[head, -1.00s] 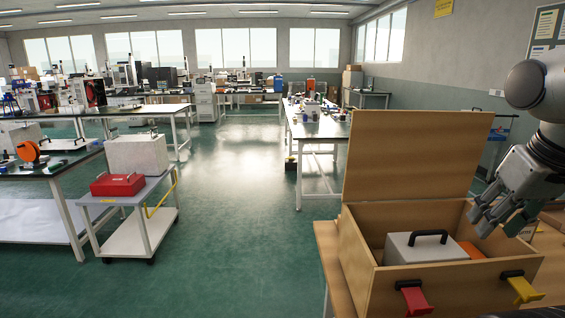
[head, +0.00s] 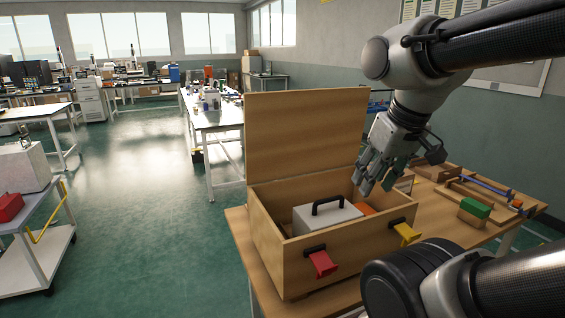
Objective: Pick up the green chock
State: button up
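A small green block, which looks like the green chock (head: 475,207), sits on top of a tan block on the wooden table (head: 240,222), right of the box. My gripper (head: 376,186) hangs over the right rear part of the open wooden box, fingers pointing down. It is up and left of the green chock and well apart from it. Its fingers look spread, with nothing seen between them.
The open wooden box (head: 283,265) holds a grey case (head: 327,214) with a black handle and an orange thing (head: 366,209). Its raised lid (head: 305,135) stands behind. Red (head: 321,264) and yellow (head: 406,233) latches hang at its front. A blue clamp-like bar (head: 488,183) lies behind the chock.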

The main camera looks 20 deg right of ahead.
aim_at(471, 211)
jog(key=z, duration=1.8)
jog(key=u, duration=0.55)
jog(key=i+l+u, duration=0.15)
jog(key=l+u, duration=0.3)
jog(key=i+l+u, duration=0.1)
jog(key=l+u, duration=0.7)
jog(key=l, duration=1.95)
